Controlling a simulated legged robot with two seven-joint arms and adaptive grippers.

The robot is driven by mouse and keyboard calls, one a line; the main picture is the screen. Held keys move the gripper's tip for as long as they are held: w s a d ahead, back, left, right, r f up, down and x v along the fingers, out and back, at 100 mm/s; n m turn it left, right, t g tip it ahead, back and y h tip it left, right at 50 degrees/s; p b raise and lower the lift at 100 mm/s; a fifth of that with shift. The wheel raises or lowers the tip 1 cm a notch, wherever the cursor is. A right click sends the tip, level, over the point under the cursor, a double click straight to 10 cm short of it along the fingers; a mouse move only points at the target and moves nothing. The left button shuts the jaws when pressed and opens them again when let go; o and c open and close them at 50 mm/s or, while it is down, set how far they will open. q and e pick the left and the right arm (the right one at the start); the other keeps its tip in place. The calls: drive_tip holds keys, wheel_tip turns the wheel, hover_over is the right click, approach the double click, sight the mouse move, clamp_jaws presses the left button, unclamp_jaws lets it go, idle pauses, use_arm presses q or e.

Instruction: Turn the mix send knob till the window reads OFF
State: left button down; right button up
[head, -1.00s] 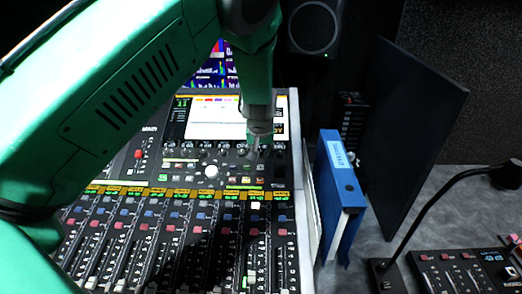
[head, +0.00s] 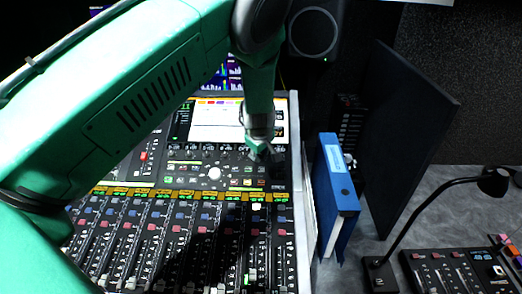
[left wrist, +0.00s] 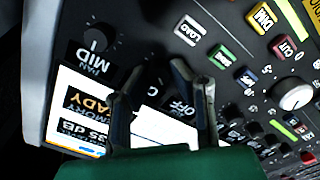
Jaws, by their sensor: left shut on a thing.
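My left gripper (head: 264,154) reaches down onto the upper right of the mixing console (head: 294,120). In the left wrist view its two dark fingers (left wrist: 156,72) are shut around a small dark knob, mostly hidden between the fingertips; this appears to be the mix send knob. A small window reading OFF (left wrist: 181,104) lies just below the fingertips, upside down in that view. A neighbouring knob (left wrist: 101,37) with a window reading MID (left wrist: 95,45) is to the left and apart from the fingers. My right gripper is not in view.
A white knob (left wrist: 297,95) and coloured buttons, including LOAD (left wrist: 189,29), lie near the fingers. A blue binder (head: 337,190) and dark panel (head: 410,130) stand right of the console. A lamp (head: 440,205) arches over a smaller control box (head: 460,272).

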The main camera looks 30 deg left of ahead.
use_arm(q)
drive_tip(key=shift+s+d+f+n+p, duration=0.1)
drive_tip(key=shift+n+p, duration=0.15)
drive_tip(key=shift+n, duration=0.3)
drive_tip(key=shift+s+d+f+n+p, duration=0.1)
drive_tip(key=shift+n+p, duration=0.1)
drive_tip(key=shift+n, duration=0.35)
drive_tip(key=c, duration=1.4)
unclamp_jaws()
drive_tip(key=shift+c, duration=0.2)
drive_tip(key=shift+w+r, duration=0.1)
drive_tip(key=shift+d+r, duration=0.1)
drive_tip(key=shift+r, duration=0.2)
drive_tip(key=v, duration=1.1)
drive_tip(key=shift+d+r, duration=0.1)
drive_tip(key=shift+r, duration=0.05)
